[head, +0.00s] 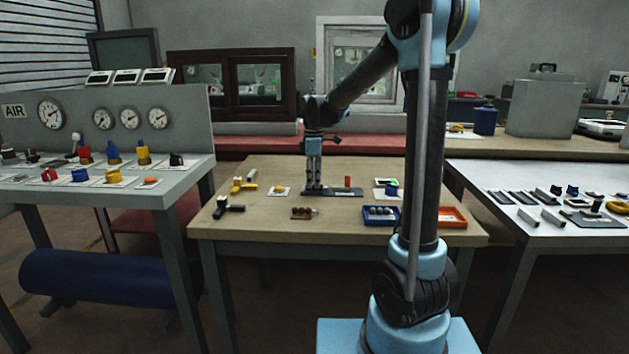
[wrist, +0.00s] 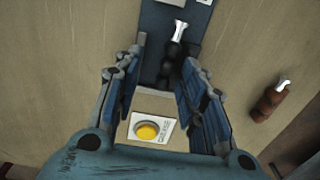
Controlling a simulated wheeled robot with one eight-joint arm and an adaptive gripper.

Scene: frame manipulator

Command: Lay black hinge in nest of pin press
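The pin press is a dark blue-grey base plate (head: 345,193) with an orange upright post (head: 347,182) in the middle of the table. In the wrist view, its plate (wrist: 152,50) runs up between my fingers. A black hinge (wrist: 173,66) with a pale metal pin end (wrist: 180,31) appears over the plate, lengthwise along it. Whether it sits fully in the nest cannot be told. My gripper (head: 314,188) points down at the left end of the plate. Its fingers (wrist: 163,62) are apart, with a clear gap between the hinge and the left finger; the right finger is close beside it.
A yellow button (wrist: 147,131) on a white card is left of the press in the head view. A red-brown hinge (head: 305,213) lies in front. Yellow (head: 245,186) and black (head: 229,208) tools lie left. Blue (head: 381,222) and orange (head: 452,221) trays stand right.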

